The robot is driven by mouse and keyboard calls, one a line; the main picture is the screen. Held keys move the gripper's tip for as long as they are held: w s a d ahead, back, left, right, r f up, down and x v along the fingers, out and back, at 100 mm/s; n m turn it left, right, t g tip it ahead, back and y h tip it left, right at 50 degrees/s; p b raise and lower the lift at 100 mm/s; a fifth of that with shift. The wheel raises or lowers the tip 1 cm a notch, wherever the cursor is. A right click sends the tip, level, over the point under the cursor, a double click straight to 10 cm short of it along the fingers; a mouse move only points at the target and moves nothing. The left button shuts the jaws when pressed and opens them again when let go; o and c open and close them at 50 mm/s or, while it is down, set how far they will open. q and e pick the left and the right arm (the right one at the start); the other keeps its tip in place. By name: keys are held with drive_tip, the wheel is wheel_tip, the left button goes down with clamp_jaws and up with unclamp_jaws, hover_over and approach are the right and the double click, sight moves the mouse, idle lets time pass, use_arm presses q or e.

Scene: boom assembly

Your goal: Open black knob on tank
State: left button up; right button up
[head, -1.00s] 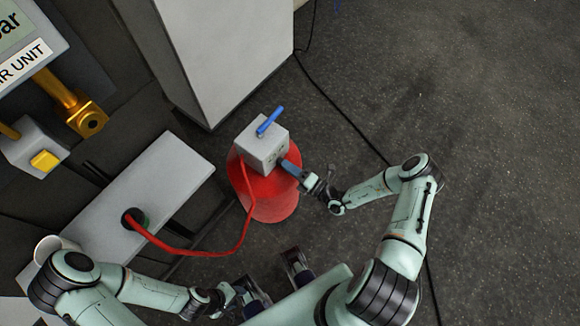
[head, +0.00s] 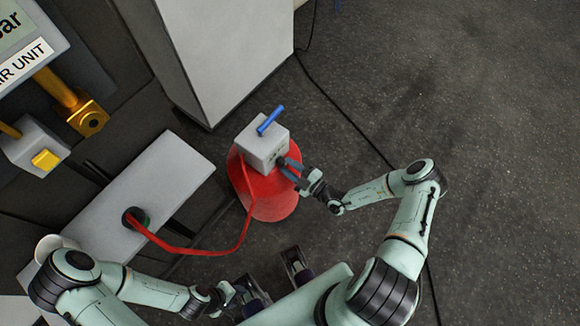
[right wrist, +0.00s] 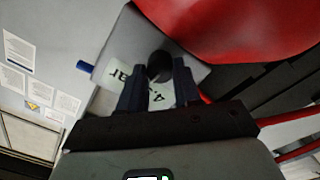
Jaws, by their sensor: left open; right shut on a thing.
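The tank (head: 268,195) is a red cylinder standing on the floor, topped by a light grey box (head: 258,150) with a blue lever (head: 270,121). In the right wrist view the round black knob (right wrist: 159,66) stands out from the box face, beside a label. My right gripper (head: 287,167) is at the right side of the box. Its two fingers, also in the right wrist view (right wrist: 158,84), are shut on the knob, one on each side. In the head view the fingers largely hide the knob. My left gripper (head: 274,276) is open and empty at the bottom, apart from the tank.
A red hose (head: 185,250) runs from the tank to a port on a low grey bench (head: 150,185) at left. A tall white cabinet (head: 225,60) stands behind the tank. A black cable (head: 345,113) crosses the floor, which is mostly clear to the right.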

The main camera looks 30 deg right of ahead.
drive_tip(key=shift+f+m, duration=0.1)
drive_tip(key=shift+m, duration=2.1)
drive_tip(key=o, duration=1.1)
drive_tip(key=shift+c, duration=0.2)
drive_tip(key=shift+s, duration=0.1)
drive_tip(key=v, duration=1.3)
drive_tip(key=shift+s, duration=0.15)
